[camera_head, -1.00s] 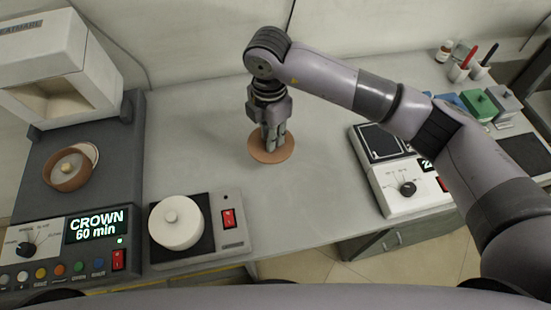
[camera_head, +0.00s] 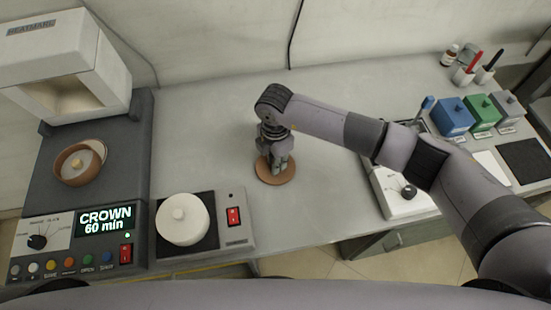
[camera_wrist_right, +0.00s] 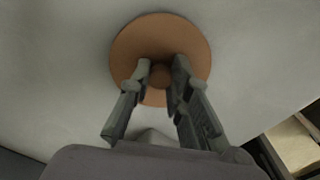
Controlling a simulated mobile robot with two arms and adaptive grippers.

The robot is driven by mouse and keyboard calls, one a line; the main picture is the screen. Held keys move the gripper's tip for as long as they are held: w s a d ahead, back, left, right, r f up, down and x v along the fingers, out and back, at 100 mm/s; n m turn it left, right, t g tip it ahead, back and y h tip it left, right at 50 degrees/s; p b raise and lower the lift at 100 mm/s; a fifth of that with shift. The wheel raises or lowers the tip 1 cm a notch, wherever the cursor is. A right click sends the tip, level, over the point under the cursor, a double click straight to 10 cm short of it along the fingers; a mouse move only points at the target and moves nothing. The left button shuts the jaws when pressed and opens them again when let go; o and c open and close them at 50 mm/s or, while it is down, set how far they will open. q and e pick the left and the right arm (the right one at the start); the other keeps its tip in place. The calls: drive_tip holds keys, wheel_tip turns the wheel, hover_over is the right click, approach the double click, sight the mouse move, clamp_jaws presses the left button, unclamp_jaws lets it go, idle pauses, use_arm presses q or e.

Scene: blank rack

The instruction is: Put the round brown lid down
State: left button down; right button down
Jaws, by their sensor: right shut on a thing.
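The round brown lid (camera_head: 277,178) is on or just above the bare middle of the grey bench, lying flat. My right gripper (camera_head: 279,170) points down over its centre, shut on the lid's knob. In the right wrist view the lid (camera_wrist_right: 128,48) shows as a brown disc, with the fingers of the right gripper (camera_wrist_right: 161,76) on either side of its small round knob. Whether a small gap remains under the lid I cannot tell. My left gripper is not in view.
A furnace unit (camera_head: 60,75) with a brown bowl (camera_head: 70,172) stands at left. A scale-like device (camera_head: 405,200) and blue, green and grey boxes (camera_head: 455,115) are at right. Bench around the lid is clear.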

drive_tip(key=shift+f, duration=0.15)
drive_tip(key=c, duration=1.5)
unclamp_jaws()
drive_tip(key=shift+r, duration=0.2)
wheel_tip(320, 180, up, 12)
drive_tip(key=b, duration=0.2)
drive_tip(key=shift+b, duration=0.35)
